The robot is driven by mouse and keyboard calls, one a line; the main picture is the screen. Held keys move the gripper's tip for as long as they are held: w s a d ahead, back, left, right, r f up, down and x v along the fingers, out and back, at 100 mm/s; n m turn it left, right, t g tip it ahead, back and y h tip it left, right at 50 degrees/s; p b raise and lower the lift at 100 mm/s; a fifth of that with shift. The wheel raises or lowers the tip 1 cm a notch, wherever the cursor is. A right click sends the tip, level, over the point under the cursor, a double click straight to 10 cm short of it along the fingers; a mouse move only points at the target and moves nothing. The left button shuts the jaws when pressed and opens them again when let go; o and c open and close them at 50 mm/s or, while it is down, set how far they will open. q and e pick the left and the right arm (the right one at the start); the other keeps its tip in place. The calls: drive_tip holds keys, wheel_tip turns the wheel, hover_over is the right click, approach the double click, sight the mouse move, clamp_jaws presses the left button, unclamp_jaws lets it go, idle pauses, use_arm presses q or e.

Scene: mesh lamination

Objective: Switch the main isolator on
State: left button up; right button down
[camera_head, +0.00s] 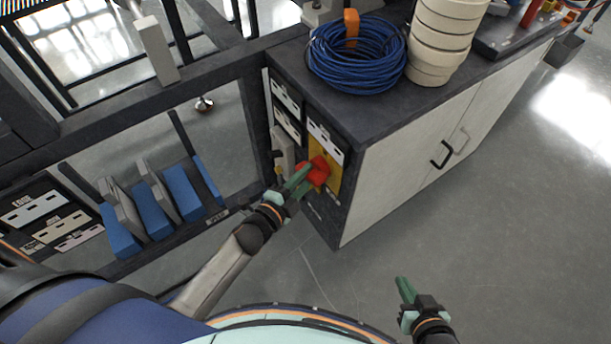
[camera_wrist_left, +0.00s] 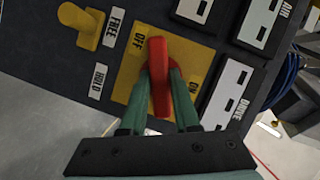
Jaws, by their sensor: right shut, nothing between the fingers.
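The main isolator is a red handle (camera_head: 314,171) on a yellow plate (camera_head: 333,178) on the cabinet's end panel. In the left wrist view the red handle (camera_wrist_left: 159,82) stands between the plate's OFF label (camera_wrist_left: 139,42) and ON label (camera_wrist_left: 193,88). My left gripper (camera_head: 299,178) is at the handle, with one green finger on each side of it; in the left wrist view the fingers (camera_wrist_left: 160,75) close in on it. The handle's exact setting is hard to tell. My right gripper (camera_head: 403,288) is shut and empty over the floor, at the lower right.
A yellow lever (camera_wrist_left: 82,25) with FREE and HOLD labels sits beside the yellow plate. White label plates (camera_head: 287,98) surround the panel. A blue cable coil (camera_head: 357,55) and cream rings (camera_head: 440,40) stand on the cabinet top. A dark frame with blue blocks (camera_head: 155,210) lies left.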

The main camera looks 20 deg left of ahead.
use_arm(q)
clamp_jaws()
use_arm(e)
drive_tip(key=shift+w+f, duration=0.1)
use_arm(q)
drive_tip(key=shift+w+a+r+n+g+h+p, duration=0.1)
drive_tip(key=shift+n+g+h+p, duration=0.55)
drive_tip(key=shift+n+p, duration=1)
drive_tip(key=shift+w+a+n+g+h+p, duration=0.1)
drive_tip(key=shift+n+g+h+p, duration=0.3)
drive_tip(key=shift+n+g+p, duration=0.9)
drive_tip(key=shift+a+r+n+g+h+p, duration=0.1)
drive_tip(key=shift+n+g+h+p, duration=0.35)
drive_tip(key=shift+n+p, duration=1.55)
use_arm(e)
drive_tip(key=s+d+r, duration=0.1)
drive_tip(key=d+r, duration=0.2)
drive_tip(key=r, duration=0.4)
drive_tip(key=shift+s+d+r+m+h+p, duration=0.15)
drive_tip(key=shift+s+m+h+p, duration=0.2)
drive_tip(key=shift+m+h+p, duration=0.05)
use_arm(q)
drive_tip(key=shift+m+h, duration=0.25)
drive_tip(key=shift+h, duration=0.05)
